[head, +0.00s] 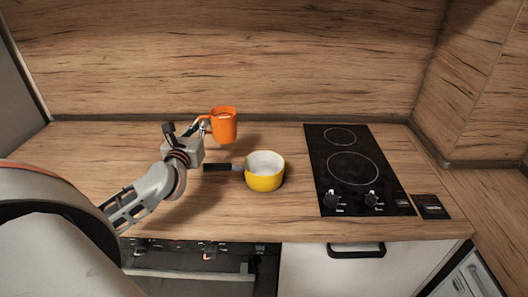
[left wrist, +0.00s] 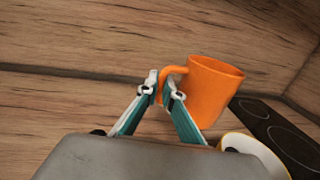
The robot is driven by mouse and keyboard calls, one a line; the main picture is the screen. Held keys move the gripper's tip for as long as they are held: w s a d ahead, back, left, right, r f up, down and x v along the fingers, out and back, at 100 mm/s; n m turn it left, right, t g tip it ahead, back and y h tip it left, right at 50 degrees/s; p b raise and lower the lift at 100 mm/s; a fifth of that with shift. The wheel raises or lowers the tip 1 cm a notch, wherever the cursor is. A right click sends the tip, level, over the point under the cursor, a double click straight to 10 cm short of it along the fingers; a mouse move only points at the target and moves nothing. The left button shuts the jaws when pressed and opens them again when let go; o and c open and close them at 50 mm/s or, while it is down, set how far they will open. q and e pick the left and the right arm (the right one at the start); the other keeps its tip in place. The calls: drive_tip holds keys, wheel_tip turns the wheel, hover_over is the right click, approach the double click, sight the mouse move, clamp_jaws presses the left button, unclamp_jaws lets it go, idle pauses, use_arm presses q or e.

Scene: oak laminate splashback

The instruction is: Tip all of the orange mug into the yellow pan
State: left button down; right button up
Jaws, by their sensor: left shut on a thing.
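The orange mug (head: 223,126) is held in the air above the counter, behind and to the left of the yellow pan. My left gripper (head: 203,124) is shut on the mug's handle; in the left wrist view the fingertips (left wrist: 164,92) close at the handle of the orange mug (left wrist: 208,88). The yellow pan (head: 265,181) stands on the counter with a pale inside and a dark handle pointing left. Part of its rim shows in the left wrist view (left wrist: 240,142). My right gripper is not in view.
A black cooktop (head: 354,172) with two rings and two knobs lies right of the pan. A small dark panel (head: 430,207) lies beside it. The wooden splashback (head: 230,60) rises behind. The wooden counter (head: 100,150) is clear at the left.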

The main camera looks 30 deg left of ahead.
sight(218, 122)
use_arm(q)
drive_tip(key=shift+w+d+r+m+t, duration=0.1)
drive_tip(key=shift+d+r+m+t, duration=0.2)
drive_tip(key=shift+d+m, duration=0.45)
drive_tip(key=shift+w+d+r+m+t, duration=0.1)
drive_tip(key=shift+d+r+m+t, duration=0.4)
drive_tip(key=shift+m, duration=0.6)
drive_tip(key=shift+w+d+r+m+t, duration=0.15)
drive_tip(key=shift+d+r+m, duration=0.35)
drive_tip(key=shift+d+m, duration=0.5)
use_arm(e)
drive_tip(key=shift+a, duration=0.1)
use_arm(q)
drive_tip(key=shift+d+m+t, duration=0.35)
drive_tip(key=shift+d+m, duration=0.2)
drive_tip(key=shift+m, duration=0.2)
drive_tip(key=shift+d+r+m, duration=0.1)
drive_tip(key=shift+d+m, duration=0.3)
drive_tip(key=shift+m, duration=0.3)
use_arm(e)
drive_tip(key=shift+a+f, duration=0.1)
use_arm(q)
drive_tip(key=shift+d+b, duration=0.1)
drive_tip(key=shift+b, duration=0.25)
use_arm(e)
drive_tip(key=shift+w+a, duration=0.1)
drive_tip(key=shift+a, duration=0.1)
